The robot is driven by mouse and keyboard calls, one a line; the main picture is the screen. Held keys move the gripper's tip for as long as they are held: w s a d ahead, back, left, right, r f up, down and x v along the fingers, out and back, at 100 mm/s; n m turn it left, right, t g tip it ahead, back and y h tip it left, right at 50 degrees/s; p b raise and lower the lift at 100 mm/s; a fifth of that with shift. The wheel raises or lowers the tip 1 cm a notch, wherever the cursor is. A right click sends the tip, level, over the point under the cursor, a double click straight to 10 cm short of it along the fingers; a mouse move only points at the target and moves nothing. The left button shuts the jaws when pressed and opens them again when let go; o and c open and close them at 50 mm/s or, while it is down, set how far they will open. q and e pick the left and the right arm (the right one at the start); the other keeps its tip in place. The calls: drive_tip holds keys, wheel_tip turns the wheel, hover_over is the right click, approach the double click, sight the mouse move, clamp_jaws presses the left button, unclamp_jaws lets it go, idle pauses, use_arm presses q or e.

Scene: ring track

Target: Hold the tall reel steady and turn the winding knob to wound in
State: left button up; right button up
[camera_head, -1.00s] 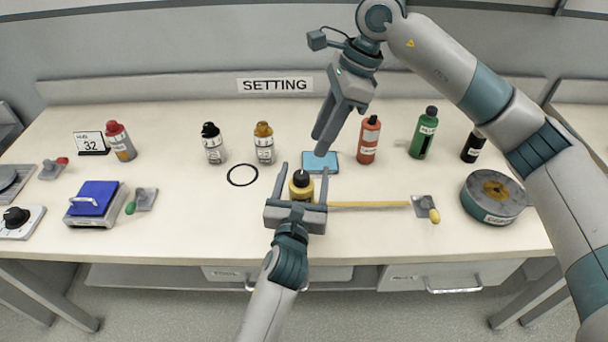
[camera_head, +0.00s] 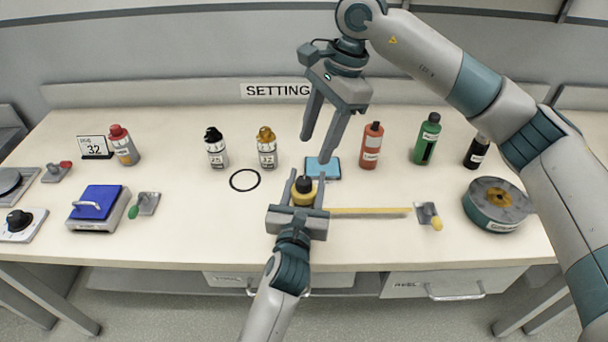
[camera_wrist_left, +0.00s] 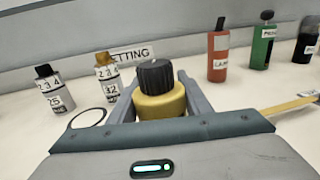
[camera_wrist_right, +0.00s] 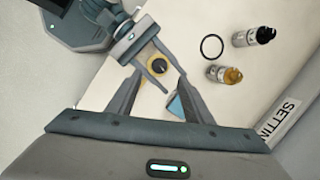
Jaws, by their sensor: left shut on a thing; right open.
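The tall reel is a yellow cylinder (camera_wrist_left: 160,105) with a black ribbed winding knob (camera_wrist_left: 156,74) on top, upright on the bench. A yellow tape (camera_head: 370,211) runs right from it to a small grey plate. My left gripper (camera_head: 306,187) is shut on the reel's yellow body, a finger on each side, below the knob. My right gripper (camera_head: 324,150) is open and empty, pointing down above and behind the reel. In the right wrist view the knob (camera_wrist_right: 159,66) shows between and beyond its fingers. Any mark on the knob is too small to read.
A blue pad (camera_head: 323,168) lies behind the reel. A black ring (camera_head: 245,180) lies to its left. Several bottles stand along the back, including a red one (camera_head: 371,148). A grey-green drum (camera_head: 497,204) is at right and a blue-topped scale (camera_head: 97,207) at left.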

sight(304, 180)
drive_tip(key=a+n+h, duration=0.1)
drive_tip(key=n, duration=0.3)
drive_tip(key=r+n+h, duration=0.1)
drive_tip(key=n, duration=0.3)
drive_tip(key=a+r+n+h, duration=0.1)
drive_tip(key=n, duration=0.3)
drive_tip(key=shift+s+a+t, duration=0.2)
drive_tip(key=shift+a+t, duration=0.1)
wheel_tip(304, 180, down, 12)
drive_tip(key=shift+r, duration=0.1)
idle(0.4)
drive_tip(key=c, duration=1.1)
